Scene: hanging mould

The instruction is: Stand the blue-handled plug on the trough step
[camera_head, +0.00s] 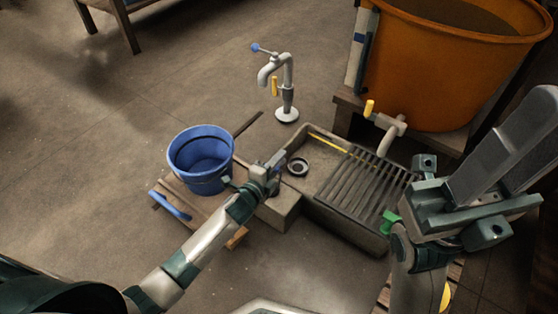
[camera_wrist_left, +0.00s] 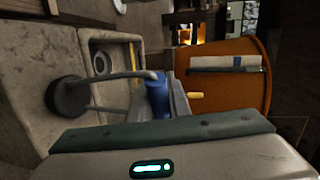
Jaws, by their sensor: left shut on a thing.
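My left gripper (camera_head: 274,169) is over the near left end of the stone trough (camera_head: 345,225), by its step (camera_head: 283,207). It is shut on the blue handle of the plug (camera_wrist_left: 158,97). In the left wrist view a bent grey stem runs from the handle to a dark round stopper (camera_wrist_left: 68,96), seen against the pale stone. I cannot tell whether the stopper touches the stone. In the head view the gripper mostly hides the plug. My right gripper (camera_head: 508,150) is large and close at the right; its jaw opening is unclear.
A blue bucket (camera_head: 203,180) stands on a wooden stand left of the trough. A drain ring (camera_head: 298,166) and slatted rack (camera_head: 366,185) are in the trough. A tap (camera_head: 286,90) stands behind. An orange tub (camera_head: 440,70) with a spout is at the back right.

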